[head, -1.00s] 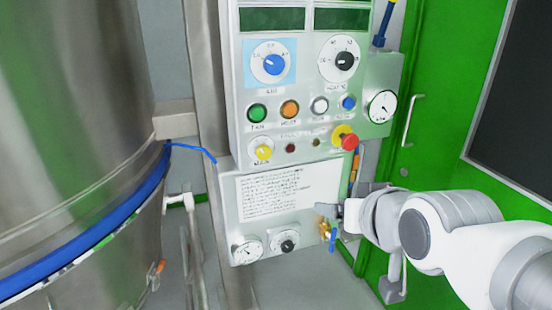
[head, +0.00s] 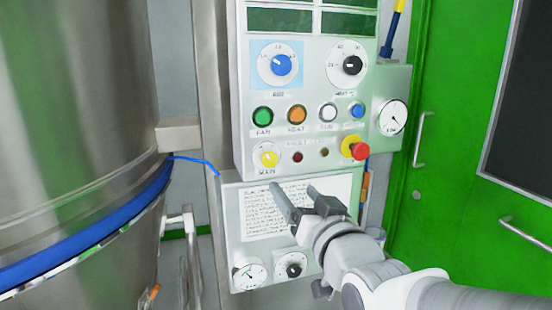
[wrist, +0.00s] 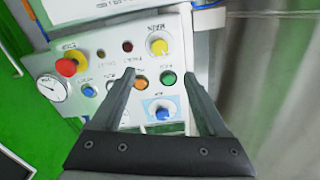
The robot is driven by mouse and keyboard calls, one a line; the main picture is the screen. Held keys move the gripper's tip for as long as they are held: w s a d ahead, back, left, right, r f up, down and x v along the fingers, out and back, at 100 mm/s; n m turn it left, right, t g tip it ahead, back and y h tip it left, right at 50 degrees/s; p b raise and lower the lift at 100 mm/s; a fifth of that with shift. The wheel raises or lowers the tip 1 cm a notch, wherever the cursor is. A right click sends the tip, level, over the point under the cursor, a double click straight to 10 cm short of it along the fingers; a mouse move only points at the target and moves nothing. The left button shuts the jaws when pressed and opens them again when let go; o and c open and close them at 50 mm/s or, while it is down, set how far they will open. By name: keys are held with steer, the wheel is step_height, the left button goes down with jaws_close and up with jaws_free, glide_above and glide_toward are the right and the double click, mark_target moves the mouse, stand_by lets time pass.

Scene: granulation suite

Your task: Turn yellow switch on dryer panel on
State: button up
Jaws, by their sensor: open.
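The yellow switch (head: 269,158) is a round knob on a white dial labelled MAIN, at the lower left of the dryer panel (head: 300,92). In the wrist view the yellow switch (wrist: 158,47) is near the top, beyond the fingertips and roughly between them, with the panel upside down. My gripper (head: 293,190) is in front of the white text sheet, just below and right of the switch in the head view. Its two fingers are apart and empty in the wrist view (wrist: 160,75). I see no contact with the switch.
A red emergency button (head: 357,150) juts out right of the switch. Green (head: 263,116) and orange (head: 297,115) buttons sit above it. A large steel vessel (head: 75,100) stands at left. A gauge (head: 392,117) is at right, beside a green door (head: 450,150).

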mark_target(270, 162)
steer(key=p+x, duration=0.9)
steer(key=x, duration=0.6)
steer(key=shift+w+p, duration=0.2)
steer(key=shift+p, duration=0.2)
jaws_close()
